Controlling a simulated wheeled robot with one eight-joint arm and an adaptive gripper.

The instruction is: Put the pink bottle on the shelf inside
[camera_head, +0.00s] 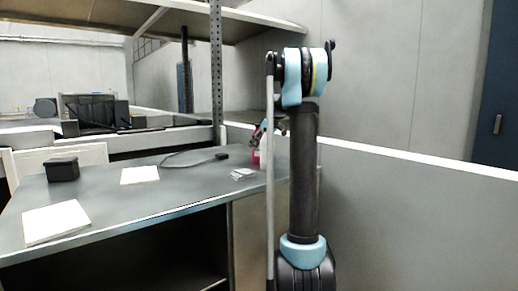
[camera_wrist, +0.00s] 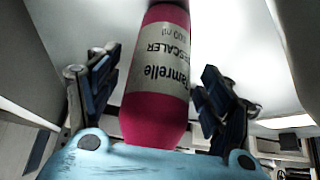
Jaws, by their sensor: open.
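The pink bottle (camera_wrist: 153,118) fills the middle of the wrist view, its pale label upside down. My gripper (camera_wrist: 160,88) is open, with one dark finger on each side of the bottle; small gaps seem to show between fingers and bottle. In the head view, the bottle (camera_head: 256,157) is a small pink patch at the right end of the grey table (camera_head: 190,185), mostly hidden by my arm. My gripper (camera_head: 264,132) is partly visible just above it. Under the table is a dark open space with a shelf edge (camera_head: 215,284) low down.
A black box (camera_head: 62,169), white sheets (camera_head: 57,221) and (camera_head: 140,175), a dark cable (camera_head: 190,160) and a small clear item (camera_head: 243,174) lie on the table. A metal post (camera_head: 216,60) and overhead shelf (camera_head: 240,8) stand behind. A low wall (camera_head: 420,190) runs at right.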

